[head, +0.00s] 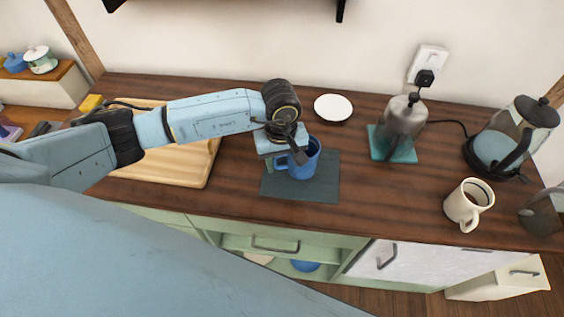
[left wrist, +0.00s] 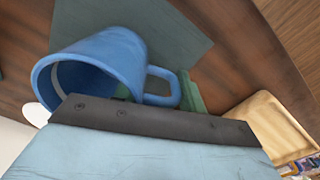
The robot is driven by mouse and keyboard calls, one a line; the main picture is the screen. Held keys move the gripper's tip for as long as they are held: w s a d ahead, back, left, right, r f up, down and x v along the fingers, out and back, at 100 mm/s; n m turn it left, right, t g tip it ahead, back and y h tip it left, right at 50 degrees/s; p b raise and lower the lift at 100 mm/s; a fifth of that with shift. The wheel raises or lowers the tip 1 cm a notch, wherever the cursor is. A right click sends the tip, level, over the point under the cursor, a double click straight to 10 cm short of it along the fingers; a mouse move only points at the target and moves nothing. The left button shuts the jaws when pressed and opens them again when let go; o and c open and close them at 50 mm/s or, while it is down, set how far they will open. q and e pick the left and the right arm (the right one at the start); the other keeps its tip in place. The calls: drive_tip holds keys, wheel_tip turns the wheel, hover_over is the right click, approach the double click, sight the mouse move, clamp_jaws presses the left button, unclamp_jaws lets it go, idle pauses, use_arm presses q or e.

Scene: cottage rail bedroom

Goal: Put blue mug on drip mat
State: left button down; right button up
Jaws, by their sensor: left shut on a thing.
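The blue mug (head: 306,160) is upright at the drip mat, a dark grey-green rectangle (head: 318,189) on the wooden counter. The mug looks to be on or just over the mat; I cannot tell whether it touches. My left gripper (head: 291,158) is at the mug's left side, shut on it. In the left wrist view the mug (left wrist: 105,62) shows its open rim and its handle, which is by the green fingertips (left wrist: 188,92). The mat (left wrist: 165,30) lies behind it. The exact grip is partly hidden by the gripper body. My right gripper is not in view.
A wooden board (head: 180,170) lies under my left arm. A white saucer (head: 333,107) is behind the mat. The counter's front edge is close.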

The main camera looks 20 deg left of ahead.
use_arm(q)
drive_tip(key=shift+f, duration=0.7)
drive_tip(key=shift+w, duration=0.1)
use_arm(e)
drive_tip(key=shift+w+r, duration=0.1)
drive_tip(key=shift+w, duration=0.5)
use_arm(q)
drive_tip(key=shift+f, duration=0.1)
drive_tip(key=c, duration=1.2)
unclamp_jaws()
drive_tip(key=o, duration=0.4)
drive_tip(key=shift+c, duration=0.2)
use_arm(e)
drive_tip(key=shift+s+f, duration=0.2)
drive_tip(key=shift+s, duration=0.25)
